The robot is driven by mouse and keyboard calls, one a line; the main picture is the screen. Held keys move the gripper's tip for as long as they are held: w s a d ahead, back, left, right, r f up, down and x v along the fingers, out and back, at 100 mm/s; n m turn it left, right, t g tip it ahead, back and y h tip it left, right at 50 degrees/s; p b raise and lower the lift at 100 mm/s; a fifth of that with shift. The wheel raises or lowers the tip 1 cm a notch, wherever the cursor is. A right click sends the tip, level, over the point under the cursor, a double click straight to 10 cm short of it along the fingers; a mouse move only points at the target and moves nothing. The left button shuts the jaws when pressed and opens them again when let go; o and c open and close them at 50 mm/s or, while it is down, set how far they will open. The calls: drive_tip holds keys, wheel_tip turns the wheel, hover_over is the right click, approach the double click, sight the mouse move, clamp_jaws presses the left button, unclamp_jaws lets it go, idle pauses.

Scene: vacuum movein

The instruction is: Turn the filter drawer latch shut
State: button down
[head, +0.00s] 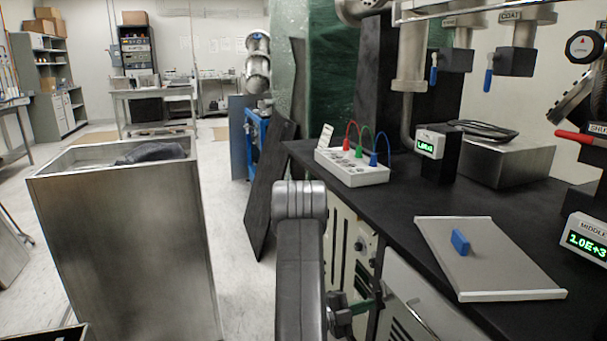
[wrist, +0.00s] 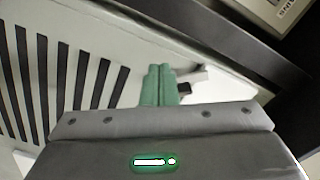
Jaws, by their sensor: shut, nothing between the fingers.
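My gripper (wrist: 159,72) shows in the wrist view as two green fingers pressed together with nothing between them. Its tips point at the pale cabinet front below the bench. A small light-grey lever with a dark part, which looks like the filter drawer latch (wrist: 194,75), sits just right of the fingertips. I cannot tell whether they touch, and the fingers and wrist housing hide part of it. In the head view, my gripper (head: 376,302) is low in front of the cabinet, partly behind my arm. The latch cannot be made out there.
The slotted cabinet panel (wrist: 62,75) is left of the fingers. In the head view, a drawer handle (head: 418,318) is right of my gripper. The black bench top (head: 400,195) overhangs the cabinet. A metal bin (head: 125,240) stands left, with clear floor (head: 235,240) between.

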drive_tip(key=shift+s+d+r+p, duration=0.1)
drive_tip(key=shift+s+r+p, duration=0.15)
drive_tip(key=shift+r+p, duration=0.3)
idle(0.9)
drive_tip(key=shift+w+r+p, duration=0.4)
drive_tip(key=shift+r+p, duration=0.2)
drive_tip(key=shift+p, duration=2.3)
drive_tip(key=shift+w, duration=0.1)
drive_tip(key=p+v, duration=0.1)
drive_tip(key=v, duration=0.5)
drive_tip(key=shift+w+a+p, duration=0.3)
drive_tip(key=shift+p, duration=0.1)
